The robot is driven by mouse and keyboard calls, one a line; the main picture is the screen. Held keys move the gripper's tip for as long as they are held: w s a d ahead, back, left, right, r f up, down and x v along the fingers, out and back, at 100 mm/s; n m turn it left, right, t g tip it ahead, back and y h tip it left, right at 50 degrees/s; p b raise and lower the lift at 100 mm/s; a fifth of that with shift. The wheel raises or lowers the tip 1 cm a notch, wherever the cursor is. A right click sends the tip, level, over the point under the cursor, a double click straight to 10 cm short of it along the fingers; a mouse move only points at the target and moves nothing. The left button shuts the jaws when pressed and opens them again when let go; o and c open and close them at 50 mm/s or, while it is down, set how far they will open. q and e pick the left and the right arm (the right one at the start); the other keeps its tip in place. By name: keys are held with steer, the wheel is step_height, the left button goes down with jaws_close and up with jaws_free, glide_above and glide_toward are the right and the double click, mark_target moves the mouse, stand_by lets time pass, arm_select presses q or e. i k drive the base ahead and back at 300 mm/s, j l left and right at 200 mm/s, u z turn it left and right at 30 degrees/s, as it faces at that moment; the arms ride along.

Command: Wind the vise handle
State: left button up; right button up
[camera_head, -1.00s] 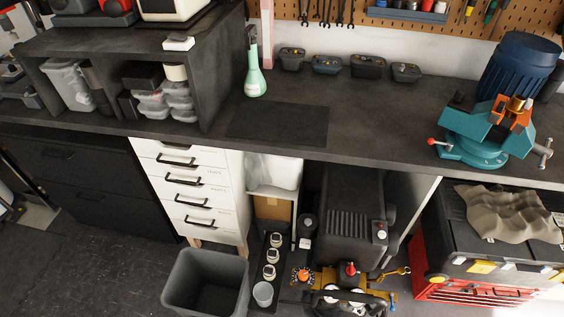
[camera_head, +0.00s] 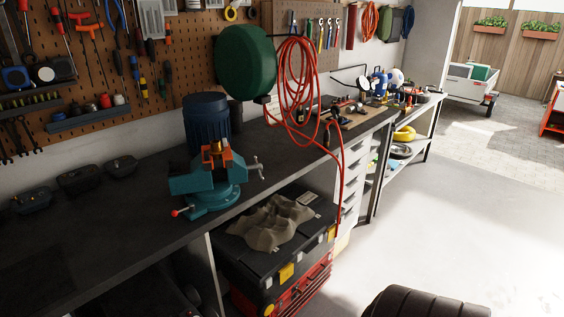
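A teal and orange vise (camera_head: 210,184) stands on the dark workbench (camera_head: 110,225), near its front edge. Its metal handle (camera_head: 257,167) is at the vise's right end, over the front edge of the bench. A small lever with a red knob (camera_head: 176,212) sticks out at the lower left of the vise base. Neither of my grippers shows in the head view, and nothing touches the vise.
A dark blue ribbed bin (camera_head: 206,118) stands behind the vise. A red hose (camera_head: 298,85) hangs to its right, with a strand down past the bench edge. A black toolbox (camera_head: 275,240) with a crumpled cloth (camera_head: 272,220) sits below. Grey floor (camera_head: 440,220) is open at right.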

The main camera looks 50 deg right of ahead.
mark_target(257, 167)
steer(key=l+z, duration=0.1)
steer(key=z, duration=1.95)
